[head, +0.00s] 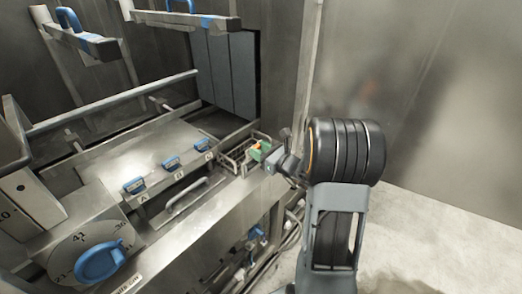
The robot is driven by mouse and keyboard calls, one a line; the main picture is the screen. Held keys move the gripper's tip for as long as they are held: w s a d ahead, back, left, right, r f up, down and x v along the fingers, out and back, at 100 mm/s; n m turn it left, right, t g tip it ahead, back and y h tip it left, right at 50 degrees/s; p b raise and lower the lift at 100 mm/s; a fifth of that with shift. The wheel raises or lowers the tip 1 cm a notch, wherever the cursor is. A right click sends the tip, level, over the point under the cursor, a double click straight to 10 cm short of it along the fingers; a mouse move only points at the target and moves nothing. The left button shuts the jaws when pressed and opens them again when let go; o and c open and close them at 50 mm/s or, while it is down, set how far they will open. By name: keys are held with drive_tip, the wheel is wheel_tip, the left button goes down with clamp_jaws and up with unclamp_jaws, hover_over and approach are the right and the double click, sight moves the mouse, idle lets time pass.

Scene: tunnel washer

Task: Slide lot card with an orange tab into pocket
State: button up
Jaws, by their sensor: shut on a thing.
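My gripper (270,163) is at the right end of the machine's front ledge, seen small and from behind. It is shut on the lot card (257,153), a small green piece with an orange tab at its upper right. The card is over or in a small wire rack (234,158); I cannot tell whether it touches the rack. My gripper hides part of the card. No pocket can be made out clearly.
Three blue-handled latches (171,162), with letter labels, line the metal lid left of the rack. A bar handle (187,196) is in front of them. A blue dial knob (100,260) is at lower left. Blue-handled bars (85,40) hang above. Hoses run below my gripper.

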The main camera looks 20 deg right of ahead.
drive_tip(key=shift+f+b, duration=0.75)
drive_tip(key=shift+f, duration=0.2)
drive_tip(key=shift+f, duration=0.2)
drive_tip(key=shift+f+b, duration=0.25)
drive_tip(key=shift+b, duration=0.35)
drive_tip(key=shift+f+b, duration=0.45)
drive_tip(key=shift+b, duration=0.05)
idle(0.7)
drive_tip(key=o, duration=1)
